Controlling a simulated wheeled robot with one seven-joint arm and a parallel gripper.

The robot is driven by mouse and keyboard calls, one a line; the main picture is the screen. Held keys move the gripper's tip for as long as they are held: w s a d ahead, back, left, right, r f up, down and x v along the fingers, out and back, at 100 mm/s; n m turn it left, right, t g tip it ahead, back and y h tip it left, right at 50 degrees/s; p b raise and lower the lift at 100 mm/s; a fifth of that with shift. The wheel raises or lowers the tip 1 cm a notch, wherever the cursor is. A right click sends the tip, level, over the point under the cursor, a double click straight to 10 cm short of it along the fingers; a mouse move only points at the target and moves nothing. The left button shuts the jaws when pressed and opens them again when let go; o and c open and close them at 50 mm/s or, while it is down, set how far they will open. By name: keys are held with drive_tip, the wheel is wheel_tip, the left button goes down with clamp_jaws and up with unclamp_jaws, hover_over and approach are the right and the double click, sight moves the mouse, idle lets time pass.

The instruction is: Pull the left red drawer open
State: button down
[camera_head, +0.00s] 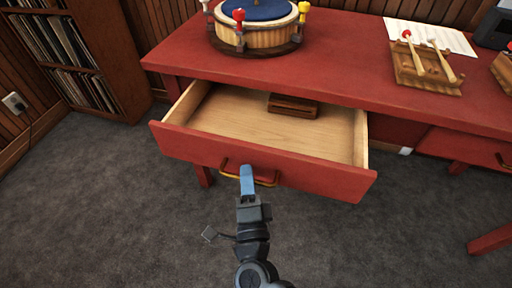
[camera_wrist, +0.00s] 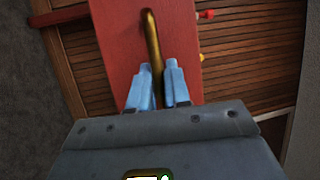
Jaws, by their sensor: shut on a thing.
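The left red drawer (camera_head: 262,165) stands pulled well out from under the red table, and its pale wooden inside shows. A brown wooden block (camera_head: 293,105) lies in it toward the back. The drawer's brass handle (camera_head: 265,180) is a bar on the front panel. My gripper (camera_head: 246,172) is at the handle, left of its middle in the head view. In the wrist view, the two blue fingers of my gripper (camera_wrist: 160,75) are closed around the handle bar (camera_wrist: 152,40), in front of the red drawer front (camera_wrist: 118,50). The exact contact is partly hidden by the fingers.
The red table (camera_head: 330,75) carries a round drum-like stand (camera_head: 258,35) and a wooden tray with mallets (camera_head: 425,70). A second red drawer (camera_head: 468,150) is at the right. A record shelf (camera_head: 75,55) stands at the left. The grey carpet (camera_head: 90,200) is clear.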

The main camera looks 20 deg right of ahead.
drive_tip(key=s+a, duration=0.3)
drive_tip(key=s, duration=0.2)
drive_tip(key=shift+s+a+p, duration=0.15)
drive_tip(key=shift+a+p, duration=0.2)
drive_tip(key=shift+f, duration=0.1)
drive_tip(key=c, duration=1.2)
unclamp_jaws()
drive_tip(key=shift+o, duration=0.2)
drive_tip(key=shift+s, duration=0.1)
drive_tip(key=v, duration=0.7)
drive_tip(key=shift+s, duration=0.3)
drive_tip(key=shift+a, duration=0.1)
drive_tip(key=s+d+r+n+g+y+p, duration=0.2)
drive_tip(key=s+d+r+n+p, duration=0.2)
drive_tip(key=s+d+r+n, duration=0.4)
drive_tip(key=s+d+r+n+g+y+p, duration=0.2)
drive_tip(key=s+d+r+n+p, duration=0.3)
drive_tip(key=s+d+r+n, duration=0.4)
drive_tip(key=s+r+n, duration=0.2)
drive_tip(key=s+r, duration=0.2)
drive_tip(key=r, duration=0.2)
drive_tip(key=shift+s+n+g, duration=0.25)
drive_tip(key=shift+n+g, duration=0.05)
drive_tip(key=shift+n, duration=0.1)
